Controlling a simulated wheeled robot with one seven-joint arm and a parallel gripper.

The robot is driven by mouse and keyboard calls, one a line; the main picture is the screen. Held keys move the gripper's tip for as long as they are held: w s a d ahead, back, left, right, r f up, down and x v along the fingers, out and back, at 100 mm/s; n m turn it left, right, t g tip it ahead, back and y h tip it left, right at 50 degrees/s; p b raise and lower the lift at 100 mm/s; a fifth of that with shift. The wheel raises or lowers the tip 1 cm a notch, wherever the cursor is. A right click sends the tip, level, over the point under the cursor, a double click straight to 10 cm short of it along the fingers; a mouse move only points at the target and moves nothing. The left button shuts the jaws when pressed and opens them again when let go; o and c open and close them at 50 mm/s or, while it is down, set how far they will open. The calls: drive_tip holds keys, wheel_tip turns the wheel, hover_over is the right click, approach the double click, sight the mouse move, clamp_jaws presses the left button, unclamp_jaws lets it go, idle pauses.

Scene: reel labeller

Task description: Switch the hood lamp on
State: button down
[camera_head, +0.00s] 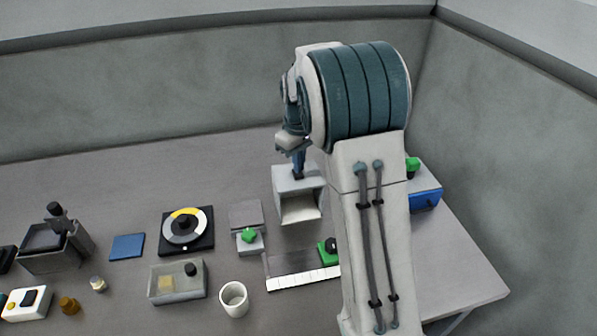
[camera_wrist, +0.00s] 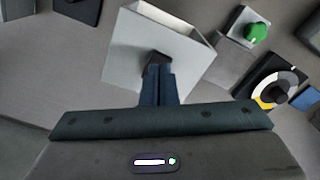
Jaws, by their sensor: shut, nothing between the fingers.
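The hood (camera_head: 298,204) is a light grey box with an open front, standing on the table near the middle in the head view. It also shows in the wrist view (camera_wrist: 125,50). A small dark switch (camera_wrist: 155,57) sits on its top face. My gripper (camera_head: 298,174) is shut and empty, pointing down at the top of the hood. In the wrist view its fingertips (camera_wrist: 159,70) are at the dark switch and partly cover it. I cannot tell whether they touch it. The hood's inside looks pale; I cannot tell whether the lamp is lit.
A grey block with a green knob (camera_head: 249,238) and a dial (camera_head: 186,229) stand left of the hood. A white cup (camera_head: 234,298), a clear tray (camera_head: 177,282) and a white-edged strip (camera_head: 303,279) lie nearer. A blue box (camera_head: 426,200) stands right, behind my arm.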

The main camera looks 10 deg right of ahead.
sight(299, 176)
drive_tip(key=shift+f+b, duration=0.7)
drive_tip(key=shift+f, duration=0.3)
idle(0.5)
drive_tip(key=shift+r, duration=0.1)
drive_tip(key=shift+r+p, duration=2.55)
drive_tip(key=shift+r, duration=0.9)
drive_tip(key=s+r+m+t, duration=0.25)
drive_tip(key=s+r, duration=0.45)
drive_tip(key=s, duration=0.7)
drive_tip(key=s+m+t, duration=0.1)
drive_tip(key=s+m, duration=0.2)
drive_tip(key=s, duration=1.1)
drive_tip(key=shift+f+b, duration=0.4)
drive_tip(key=shift+f, duration=0.05)
